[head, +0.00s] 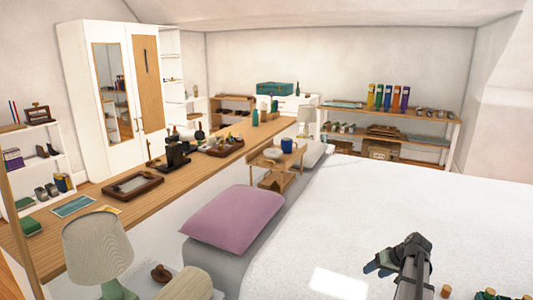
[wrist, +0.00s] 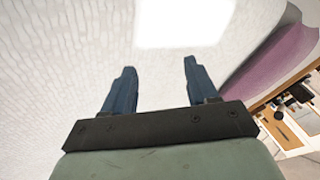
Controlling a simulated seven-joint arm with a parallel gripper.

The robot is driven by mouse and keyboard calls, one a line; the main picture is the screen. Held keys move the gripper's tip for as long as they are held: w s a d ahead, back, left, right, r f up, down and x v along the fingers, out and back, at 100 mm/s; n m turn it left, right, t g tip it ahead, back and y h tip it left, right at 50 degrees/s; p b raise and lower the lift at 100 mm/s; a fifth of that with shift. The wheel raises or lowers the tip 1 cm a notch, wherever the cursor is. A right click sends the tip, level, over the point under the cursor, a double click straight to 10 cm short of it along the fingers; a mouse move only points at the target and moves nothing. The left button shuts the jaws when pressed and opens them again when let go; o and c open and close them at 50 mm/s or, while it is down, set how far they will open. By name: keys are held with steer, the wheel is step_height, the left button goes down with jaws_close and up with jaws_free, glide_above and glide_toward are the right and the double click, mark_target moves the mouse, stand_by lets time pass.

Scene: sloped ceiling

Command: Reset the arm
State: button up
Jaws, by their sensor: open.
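My gripper (head: 376,268) is at the lower right of the head view, above the white bedspread (head: 430,205). In the wrist view its two blue fingers (wrist: 160,85) stand wide apart with nothing between them. The bedspread (wrist: 60,70) fills most of the wrist view behind the fingers, with a bright patch of light at the top. My gripper appears apart from the bedspread, but the exact gap is hard to tell.
A purple pillow (head: 233,217) lies left of the bed. A lamp (head: 97,245) stands at the lower left. Several small wooden-topped items (head: 490,295) are at the bottom right edge. A long wooden counter (head: 110,212) holds many objects. The bed's middle is clear.

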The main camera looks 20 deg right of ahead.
steer(key=w+a+f+y, duration=0.1)
steer(key=a+f, duration=0.1)
steer(key=a, duration=0.8)
steer(key=w+a+f+n+g+y, duration=0.1)
steer(key=w+a+f+y, duration=0.1)
steer(key=a, duration=0.8)
steer(key=w+a+f+y, duration=0.1)
steer(key=a+f, duration=0.2)
steer(key=a, duration=0.7)
steer(key=s+a+f+n+g+h, duration=0.1)
steer(key=s+a+f+g, duration=0.2)
steer(key=s+a+f, duration=0.6)
steer(key=s+a+f+g+h, duration=0.1)
steer(key=s+a+f+g, duration=0.4)
steer(key=f, duration=0.6)
steer(key=s+f+n+g+h, duration=0.1)
steer(key=s+f, duration=0.4)
steer(key=s, duration=0.6)
steer(key=s+a+f+n+g+h, duration=0.1)
steer(key=s+f+g+h, duration=0.1)
steer(key=s+f, duration=0.4)
steer(key=s+h, duration=0.1)
steer(key=s, duration=0.3)
steer(key=shift+s+a+n+h, duration=0.3)
steer(key=shift+s, duration=0.1)
